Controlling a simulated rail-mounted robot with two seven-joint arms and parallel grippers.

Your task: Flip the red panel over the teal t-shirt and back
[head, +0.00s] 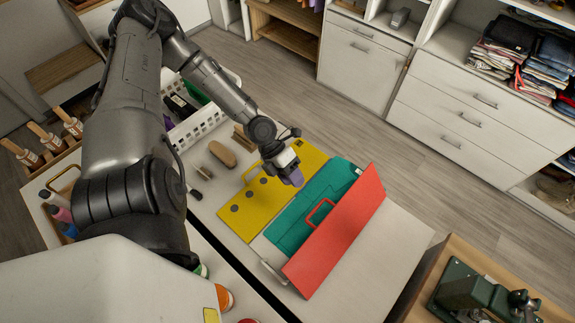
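The red panel (345,230) stands tilted up on the right part of the white folding board, with a red handle (318,213) on its left edge. The teal t-shirt (297,217) lies on the board to the left of the panel, partly hidden behind it. The yellow panel (252,205) lies flat to the left of the shirt, with a yellow handle. My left gripper (293,177) is above the seam between the yellow panel and the shirt, apart from the red panel. Its fingers are small and seen from behind, so their opening is unclear. My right gripper is not in view.
A white basket (205,122) with bottles and a brown brush (222,153) lie left of the board. A green machine (475,297) stands on a wooden surface at lower right. White drawers and shelves with folded clothes (510,50) line the back. The floor between is clear.

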